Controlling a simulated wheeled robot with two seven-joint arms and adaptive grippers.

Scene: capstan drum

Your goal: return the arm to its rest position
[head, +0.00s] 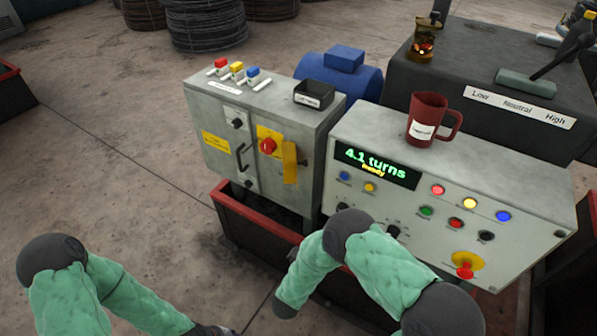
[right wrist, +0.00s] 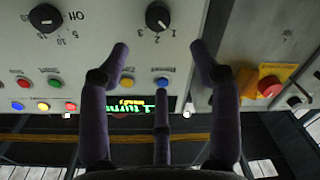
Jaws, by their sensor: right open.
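My right arm (head: 318,262) bends in front of the lower left of the grey control panel (head: 480,180). Its gripper is hidden behind or below the arm in the head view. In the right wrist view my right gripper (right wrist: 162,62) is open, its fingers spread and nothing between them. It faces the panel's dials, buttons and display, which appear upside down there. My left arm (head: 130,293) lies low at the left of the head view, with a dark wrist part at the bottom edge. The left gripper's fingers are out of view.
The display (head: 375,166) reads "4.1 turns" and "ready". A red mug (head: 426,118) stands on the panel's top. Left of it is a grey cabinet (head: 215,155) with a red knob (head: 268,146). A red-rimmed base (head: 255,222) runs below. Bare floor (head: 90,150) lies to the left.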

